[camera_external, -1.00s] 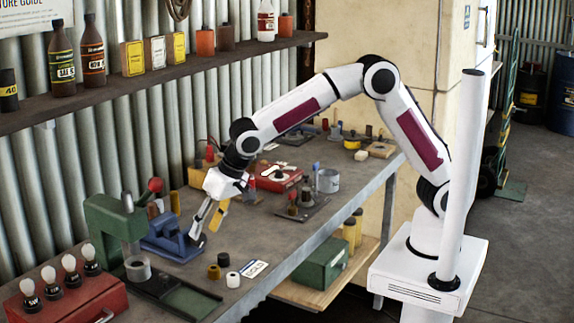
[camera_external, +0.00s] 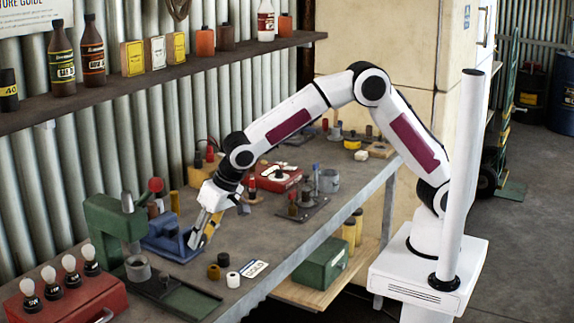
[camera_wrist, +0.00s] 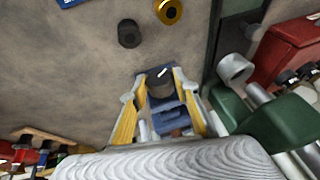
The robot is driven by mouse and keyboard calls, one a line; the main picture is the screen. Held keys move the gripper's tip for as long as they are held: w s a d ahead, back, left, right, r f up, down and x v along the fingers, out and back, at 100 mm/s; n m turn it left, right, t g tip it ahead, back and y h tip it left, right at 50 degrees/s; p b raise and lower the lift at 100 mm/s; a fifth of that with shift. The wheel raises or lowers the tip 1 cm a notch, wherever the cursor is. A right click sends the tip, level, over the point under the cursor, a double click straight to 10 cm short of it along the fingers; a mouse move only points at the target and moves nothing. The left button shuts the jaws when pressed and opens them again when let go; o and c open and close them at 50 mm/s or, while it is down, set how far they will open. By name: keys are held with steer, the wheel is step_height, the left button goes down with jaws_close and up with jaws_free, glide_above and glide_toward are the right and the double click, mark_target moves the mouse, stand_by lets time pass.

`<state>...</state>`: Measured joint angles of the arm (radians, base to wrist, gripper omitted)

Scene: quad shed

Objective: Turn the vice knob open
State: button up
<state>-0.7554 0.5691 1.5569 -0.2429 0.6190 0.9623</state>
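The blue vice (camera_external: 163,240) stands on the workbench beside the green press. In the wrist view the vice (camera_wrist: 168,118) lies between my fingers, with a dark grey rounded part (camera_wrist: 160,86) near its end; this may be the knob. My gripper (camera_external: 199,245) points down at the right end of the vice, its fingers hiding part of that end. In the wrist view my gripper (camera_wrist: 164,78) is open, with a yellow-padded finger on each side of the vice end. I cannot tell whether either finger touches it.
The green press (camera_external: 110,218) stands close left of the vice, and a red box with bulbs (camera_external: 75,300) is in front. Pots and tools stand farther back.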

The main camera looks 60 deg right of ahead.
steer(key=shift+a+h, duration=0.2)
steer(key=shift+h, duration=0.5)
steer(key=shift+f, duration=0.1)
steer(key=shift+s+n+h, duration=0.1)
steer(key=shift+n+h, duration=0.2)
steer(key=shift+h, duration=0.4)
steer(key=o, duration=1.1)
steer(key=shift+d+y, duration=0.2)
steer(key=shift+y, duration=1.1)
